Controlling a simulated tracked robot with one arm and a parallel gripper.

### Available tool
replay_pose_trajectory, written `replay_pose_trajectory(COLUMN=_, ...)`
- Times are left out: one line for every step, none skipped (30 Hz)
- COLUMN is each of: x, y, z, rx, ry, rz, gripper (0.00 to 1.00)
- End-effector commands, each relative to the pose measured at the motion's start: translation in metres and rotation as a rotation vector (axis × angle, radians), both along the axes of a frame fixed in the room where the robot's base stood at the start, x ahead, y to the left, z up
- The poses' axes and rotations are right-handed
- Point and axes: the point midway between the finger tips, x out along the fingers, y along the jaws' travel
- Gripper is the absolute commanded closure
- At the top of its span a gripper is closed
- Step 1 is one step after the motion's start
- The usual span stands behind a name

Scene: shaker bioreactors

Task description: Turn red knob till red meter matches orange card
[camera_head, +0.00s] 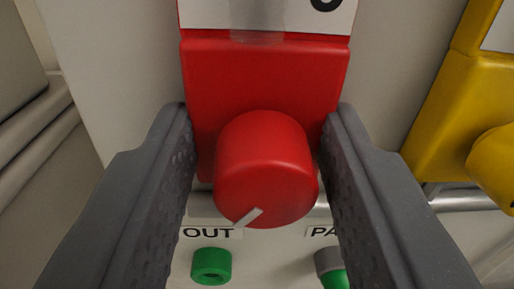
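The red knob (265,170) sticks out from a red block (265,75) in the middle of the view. A white pointer mark on its face points down and to the left. My gripper (260,118) is open, with one dark grey finger on each side of the knob. A gap shows between the left finger and the knob. The right finger is very close to it, and I cannot tell whether they touch. No red meter reading or orange card can be made out.
A white label (225,14) with a cut-off black character is above the red block. A yellow block (455,120) with a yellow knob (493,165) stands at right. Below are a green port (211,266) under "OUT" and another green part (335,280), partly hidden by my right finger.

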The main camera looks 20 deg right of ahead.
Motion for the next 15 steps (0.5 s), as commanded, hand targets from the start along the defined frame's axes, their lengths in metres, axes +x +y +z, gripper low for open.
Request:
replay_pose_trajectory(x=0.0001, y=0.0002, z=0.0001, rx=0.0, ry=0.0, rz=0.0, gripper=0.55)
replay_pose_trajectory(x=0.0, y=0.0001, z=0.0001, rx=0.0, ry=0.0, rz=0.0, gripper=0.55)
replay_pose_trajectory(x=0.0, y=0.0001, z=0.0001, rx=0.001, ry=0.0, rz=0.0, gripper=0.55)
replay_pose_trajectory(x=0.0, y=0.0, z=0.0001, rx=0.001, ry=0.0, rz=0.0, gripper=0.55)
replay_pose_trajectory(x=0.0001, y=-0.0001, z=0.0001, rx=0.001, ry=0.0, rz=0.0, gripper=0.55)
replay_pose_trajectory(x=0.0001, y=-0.0001, z=0.0001, rx=0.001, ry=0.0, rz=0.0, gripper=0.55)
replay_pose_trajectory(x=0.0001, y=-0.0001, z=0.0001, rx=0.001, ry=0.0, rz=0.0, gripper=0.55)
replay_pose_trajectory(x=0.0, y=-0.0001, z=0.0001, rx=0.001, ry=0.0, rz=0.0, gripper=0.55)
replay_pose_trajectory(x=-0.0003, y=0.0, z=0.0001, rx=0.001, ry=0.0, rz=0.0, gripper=0.55)
replay_pose_trajectory(x=-0.0007, y=0.0002, z=0.0002, rx=0.001, ry=-0.001, rz=0.0, gripper=0.55)
replay_pose_trajectory(x=-0.0014, y=0.0006, z=0.0002, rx=0.0, ry=-0.001, rz=0.0, gripper=0.55)
replay_pose_trajectory(x=-0.0028, y=0.0015, z=0.0004, rx=0.0, ry=-0.001, rz=0.0, gripper=0.55)
replay_pose_trajectory(x=-0.0041, y=0.0024, z=0.0005, rx=0.001, ry=-0.001, rz=0.001, gripper=0.55)
replay_pose_trajectory(x=-0.0059, y=0.0034, z=0.0007, rx=0.0, ry=-0.002, rz=0.001, gripper=0.55)
replay_pose_trajectory(x=-0.0088, y=0.0052, z=0.0009, rx=0.0, ry=-0.002, rz=0.002, gripper=0.55)
